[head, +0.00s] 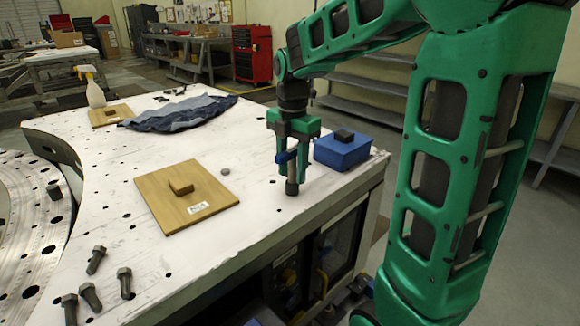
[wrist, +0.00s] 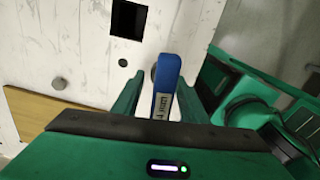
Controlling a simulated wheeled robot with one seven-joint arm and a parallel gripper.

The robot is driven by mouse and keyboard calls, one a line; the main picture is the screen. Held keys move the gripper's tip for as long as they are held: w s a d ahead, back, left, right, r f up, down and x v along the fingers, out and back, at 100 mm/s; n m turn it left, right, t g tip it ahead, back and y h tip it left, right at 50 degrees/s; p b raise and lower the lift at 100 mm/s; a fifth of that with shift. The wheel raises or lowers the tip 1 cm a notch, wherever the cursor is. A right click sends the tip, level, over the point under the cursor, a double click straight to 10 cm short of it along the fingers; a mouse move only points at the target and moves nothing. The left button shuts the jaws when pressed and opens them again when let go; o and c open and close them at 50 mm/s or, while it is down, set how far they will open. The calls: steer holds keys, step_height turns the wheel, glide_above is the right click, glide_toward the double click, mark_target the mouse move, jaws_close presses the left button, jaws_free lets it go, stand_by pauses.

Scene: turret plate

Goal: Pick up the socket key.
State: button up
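The socket key has a blue handle (head: 283,157) and a dark and brown shaft (head: 292,186) below it, which stands about upright at the white table's right side. My gripper (head: 293,167) points down over the key, with its green fingers spread on either side of it. In the wrist view, the labelled blue handle (wrist: 165,85) lies between the two fingers. A gap shows on the left finger's side. The right finger is close to the handle, and I cannot tell if it touches. Part of the key is hidden behind the fingers.
A blue box (head: 342,152) with a black block on top stands just right of the gripper. A wooden board (head: 190,199) with a small block lies to the left. Several bolts (head: 90,297) stand or lie at the front left, and a blue cloth (head: 178,113) lies behind.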

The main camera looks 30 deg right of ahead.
jaws_close()
stand_by(1.4)
